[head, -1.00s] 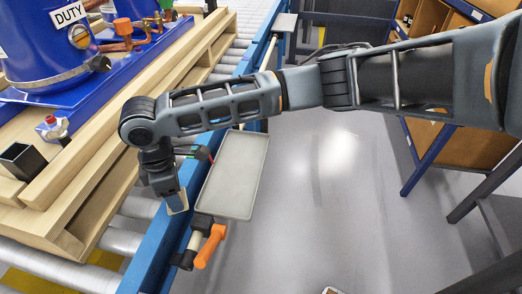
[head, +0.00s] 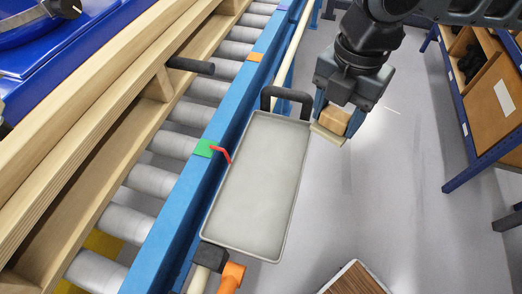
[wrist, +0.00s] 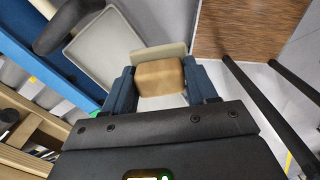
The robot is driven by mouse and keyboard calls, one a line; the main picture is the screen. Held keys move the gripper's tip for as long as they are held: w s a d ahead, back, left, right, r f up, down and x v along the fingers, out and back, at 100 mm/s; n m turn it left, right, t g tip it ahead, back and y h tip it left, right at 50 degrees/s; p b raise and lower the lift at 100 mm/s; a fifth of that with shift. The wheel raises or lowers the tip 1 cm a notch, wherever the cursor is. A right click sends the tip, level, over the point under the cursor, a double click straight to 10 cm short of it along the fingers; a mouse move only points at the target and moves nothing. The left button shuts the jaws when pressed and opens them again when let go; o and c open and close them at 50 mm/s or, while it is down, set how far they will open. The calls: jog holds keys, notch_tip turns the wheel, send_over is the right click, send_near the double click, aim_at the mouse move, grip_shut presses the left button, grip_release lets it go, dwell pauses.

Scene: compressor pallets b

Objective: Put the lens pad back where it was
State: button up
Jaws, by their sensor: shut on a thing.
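My gripper (head: 336,112) is shut on a tan block with a paler flat plate on it, which I take to be the lens pad (head: 331,122). In the wrist view the lens pad (wrist: 160,78) sits between my two blue fingers, its pale plate on the far side. In the head view it is held in the air just right of the far end of a grey shallow tray (head: 258,190). The tray looks empty, and it also shows in the wrist view (wrist: 103,45).
A blue conveyor rail (head: 170,215) with rollers runs left of the tray, with a wooden pallet (head: 90,130) beyond it. An orange-handled clamp (head: 230,277) is at the tray's near end. A brown-topped surface (head: 352,279) is at the bottom. Shelving (head: 497,105) stands right.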

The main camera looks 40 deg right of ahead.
jog(key=w+a+f, duration=0.2)
jog(key=a, duration=0.1)
jog(key=w+a+f, duration=0.2)
jog(key=a, duration=0.1)
jog(key=w+a+f+p, duration=0.1)
jog(key=w+a+f, duration=0.1)
jog(key=a, duration=0.1)
jog(key=shift+w+f, duration=0.3)
jog(key=shift+f, duration=2)
jog(key=shift+f, duration=0.2)
jog(key=o, duration=0.9)
jog(key=shift+o, duration=0.2)
notch_tip(320, 180, up, 12)
jog(key=shift+r, duration=0.2)
